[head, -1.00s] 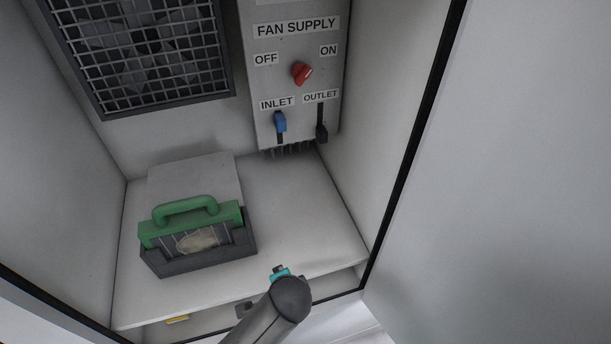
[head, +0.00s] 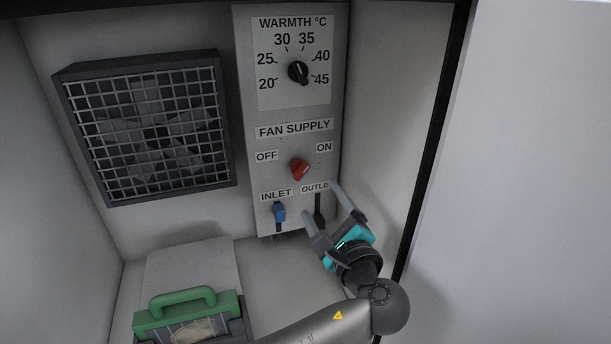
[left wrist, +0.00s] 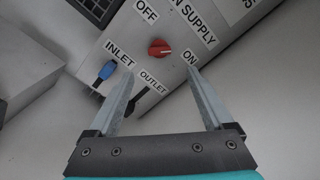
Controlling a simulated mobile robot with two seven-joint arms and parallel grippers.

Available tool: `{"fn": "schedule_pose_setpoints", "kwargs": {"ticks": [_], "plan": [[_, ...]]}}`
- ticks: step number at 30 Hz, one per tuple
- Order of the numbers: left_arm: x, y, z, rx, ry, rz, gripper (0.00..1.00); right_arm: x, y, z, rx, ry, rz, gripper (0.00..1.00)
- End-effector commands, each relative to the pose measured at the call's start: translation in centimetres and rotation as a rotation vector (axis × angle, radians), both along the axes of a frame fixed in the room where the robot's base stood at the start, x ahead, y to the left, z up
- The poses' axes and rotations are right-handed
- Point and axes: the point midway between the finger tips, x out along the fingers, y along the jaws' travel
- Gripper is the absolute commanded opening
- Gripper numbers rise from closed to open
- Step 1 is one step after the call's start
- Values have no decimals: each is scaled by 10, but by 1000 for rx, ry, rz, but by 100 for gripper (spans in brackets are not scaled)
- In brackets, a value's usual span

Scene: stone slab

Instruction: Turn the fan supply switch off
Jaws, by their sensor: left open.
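The fan supply switch is a red knob (head: 300,170) on the grey control panel (head: 258,105), between the OFF label (head: 266,156) on its left and the ON label (head: 324,146) on its right. Its pale mark points up and right, toward ON. In the left wrist view the red knob (left wrist: 159,49) lies ahead, beyond and between the fingertips. My left gripper (head: 322,200) is open and empty, just below and right of the knob, not touching it. Its fingers partly cover the OUTLET label. My right gripper is not in view.
The blue INLET slider (head: 279,212) and dark OUTLET slider (head: 319,222) sit below the knob. A WARMTH dial (head: 298,72) is above. A fan behind a grille (head: 150,125) is at left. A green-handled box (head: 185,320) stands on the shelf. The cabinet's side wall is close on the right.

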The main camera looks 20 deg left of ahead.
Motion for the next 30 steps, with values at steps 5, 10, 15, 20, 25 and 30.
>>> {"fn": "schedule_pose_setpoints", "kwargs": {"ticks": [5,10,15,20,25,30], "plan": [[34,24,1,3,-1,3,85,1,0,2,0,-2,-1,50],[62,42,1,2,-1,2,85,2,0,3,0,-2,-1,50],[79,53,0,0,1,-1,85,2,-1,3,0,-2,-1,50],[85,58,-1,-2,2,0,85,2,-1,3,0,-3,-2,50],[86,58,-1,-4,2,-1,85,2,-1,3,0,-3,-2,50],[86,58,-1,-3,1,-2,78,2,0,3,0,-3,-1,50]]}}
